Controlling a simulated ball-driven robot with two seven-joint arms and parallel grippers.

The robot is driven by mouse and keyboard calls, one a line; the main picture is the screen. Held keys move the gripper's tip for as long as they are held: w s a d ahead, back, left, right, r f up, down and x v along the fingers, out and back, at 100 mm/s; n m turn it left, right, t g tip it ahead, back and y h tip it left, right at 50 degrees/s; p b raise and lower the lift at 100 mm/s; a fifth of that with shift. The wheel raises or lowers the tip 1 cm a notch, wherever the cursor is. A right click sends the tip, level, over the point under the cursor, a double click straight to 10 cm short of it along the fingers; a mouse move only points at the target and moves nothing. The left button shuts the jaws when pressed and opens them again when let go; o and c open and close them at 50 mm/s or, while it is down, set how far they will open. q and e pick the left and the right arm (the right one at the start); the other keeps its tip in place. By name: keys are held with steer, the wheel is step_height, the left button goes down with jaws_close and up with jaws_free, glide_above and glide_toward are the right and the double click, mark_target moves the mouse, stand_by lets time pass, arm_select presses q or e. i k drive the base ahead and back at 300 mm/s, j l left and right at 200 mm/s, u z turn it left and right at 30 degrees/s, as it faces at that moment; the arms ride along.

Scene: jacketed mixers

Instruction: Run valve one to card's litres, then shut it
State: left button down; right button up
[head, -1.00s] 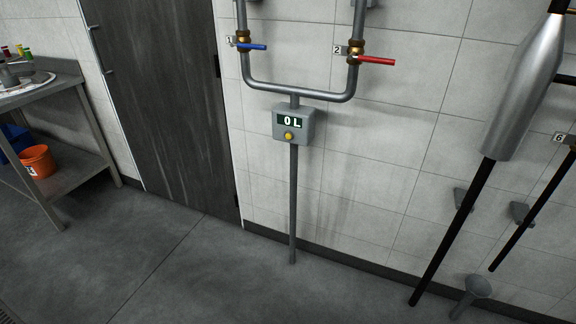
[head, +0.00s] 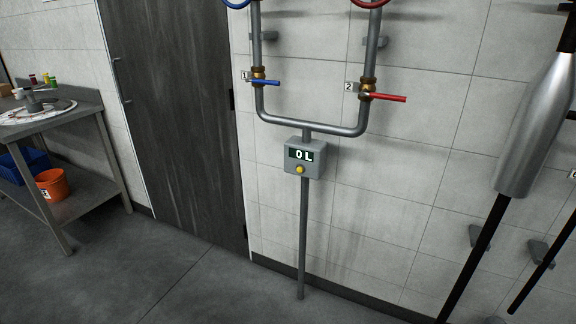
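Valve one (head: 259,79) is on the left pipe, with a brass body, a blue lever pointing right, across the pipe, and a small tag marked 1. Valve two (head: 370,93) is on the right pipe, with a red lever also pointing right across its pipe and a tag marked 2. Below the joined pipes, a grey meter box (head: 304,159) reads 0 L and has a yellow button (head: 299,170). I see no card that I can read. Neither of my grippers shows in the head view.
A metal bench (head: 98,112) stands at left with a round white tray on top; an orange bucket (head: 52,185) and a blue bin (head: 22,168) sit on its lower shelf. A dark door (head: 172,120) is beside the pipes. The floor ahead is clear.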

mark_target(252, 78)
steer(key=i+j, duration=0.1)
steer(key=i, duration=1.15)
